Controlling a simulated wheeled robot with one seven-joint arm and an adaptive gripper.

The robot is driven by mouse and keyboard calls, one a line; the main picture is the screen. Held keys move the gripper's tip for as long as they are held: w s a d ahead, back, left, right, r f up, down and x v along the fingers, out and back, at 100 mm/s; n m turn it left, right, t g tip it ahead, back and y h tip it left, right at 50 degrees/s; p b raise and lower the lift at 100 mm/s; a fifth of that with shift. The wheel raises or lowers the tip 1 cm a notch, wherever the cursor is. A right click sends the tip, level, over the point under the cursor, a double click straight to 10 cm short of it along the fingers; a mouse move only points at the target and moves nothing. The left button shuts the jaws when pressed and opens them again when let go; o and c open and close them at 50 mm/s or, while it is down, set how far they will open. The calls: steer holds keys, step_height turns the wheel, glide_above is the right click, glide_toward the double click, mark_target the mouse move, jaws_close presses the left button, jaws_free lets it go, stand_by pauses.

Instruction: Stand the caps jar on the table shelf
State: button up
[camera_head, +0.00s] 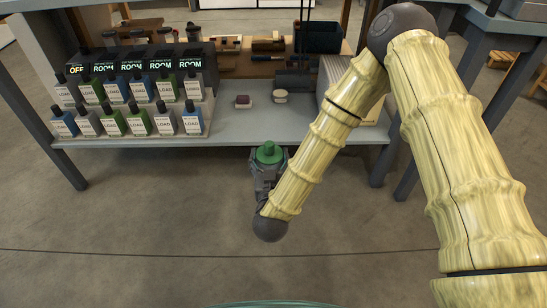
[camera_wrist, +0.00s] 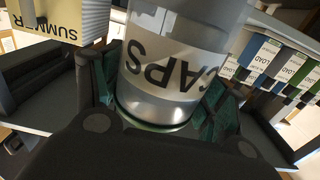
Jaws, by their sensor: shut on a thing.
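The caps jar (camera_wrist: 165,80) is a clear cylinder with a white label reading CAPS, upside down in the wrist view. Its green knobbed lid (camera_head: 268,153) faces up in the head view. My gripper (camera_head: 266,168) is shut around the jar, mostly hidden below the lid. In the wrist view its dark fingers lie on both sides of the jar. The jar appears in front of the front edge of the grey table shelf (camera_head: 235,124), apart from the objects on it. The jar's base and its height relative to the shelf cannot be judged.
Several labelled bottles (camera_head: 125,122) stand in rows at the shelf's left. A cream box (camera_head: 338,78) stands right, partly behind my arm. Bare shelf lies along the front middle. Table legs (camera_head: 384,160) flank it.

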steer(key=shift+r+p, duration=0.2)
steer(key=shift+p, duration=0.4)
steer(key=w, duration=2.6)
steer(key=shift+f+p, duration=0.15)
steer(key=shift+p, duration=0.2)
steer(key=shift+f, duration=0.65)
stand_by(0.6)
steer(key=o, duration=1.8)
steer(key=shift+c, duration=0.2)
steer(key=shift+s, duration=0.15)
